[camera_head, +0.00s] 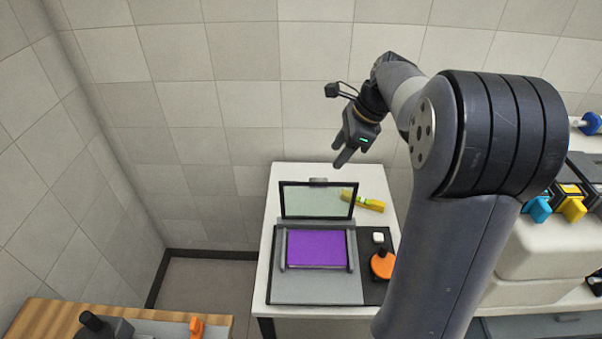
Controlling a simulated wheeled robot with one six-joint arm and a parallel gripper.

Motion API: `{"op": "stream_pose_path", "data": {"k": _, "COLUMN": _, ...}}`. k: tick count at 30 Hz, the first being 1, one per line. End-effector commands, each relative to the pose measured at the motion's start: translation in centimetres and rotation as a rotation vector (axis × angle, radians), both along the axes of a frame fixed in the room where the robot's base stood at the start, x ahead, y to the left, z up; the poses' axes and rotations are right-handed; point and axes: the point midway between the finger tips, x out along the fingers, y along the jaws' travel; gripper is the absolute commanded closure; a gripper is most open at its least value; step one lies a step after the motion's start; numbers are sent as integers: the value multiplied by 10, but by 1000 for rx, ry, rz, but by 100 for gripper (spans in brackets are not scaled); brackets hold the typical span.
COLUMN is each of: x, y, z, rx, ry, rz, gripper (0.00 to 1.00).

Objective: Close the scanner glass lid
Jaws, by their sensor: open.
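The scanner glass lid (317,202) stands raised in the head view, a clear pane in a dark frame hinged at the back of the grey scanner (262,274). A purple sheet or panel (317,248) shows on the bed in front of it. My gripper (340,160) is open and empty, in the air above and behind the lid, a little to its right as seen. Its fingers point down and to the left, and it appears apart from the lid.
The scanner is on a white table (377,180). A yellow object (370,205) lies right of the lid. A small white block (378,237) and an orange round piece with a black knob (382,265) are right of the scanner bed. A wooden surface (60,320) is at lower left.

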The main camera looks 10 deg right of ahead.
Motion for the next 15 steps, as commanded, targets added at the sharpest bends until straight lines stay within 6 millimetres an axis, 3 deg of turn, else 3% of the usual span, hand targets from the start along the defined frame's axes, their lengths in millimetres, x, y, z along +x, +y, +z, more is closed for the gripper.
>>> {"op": "stream_pose_path", "data": {"k": 15, "x": 13, "y": 32, "z": -80, "rx": 1, "ry": 5, "rz": 2, "gripper": 55}}
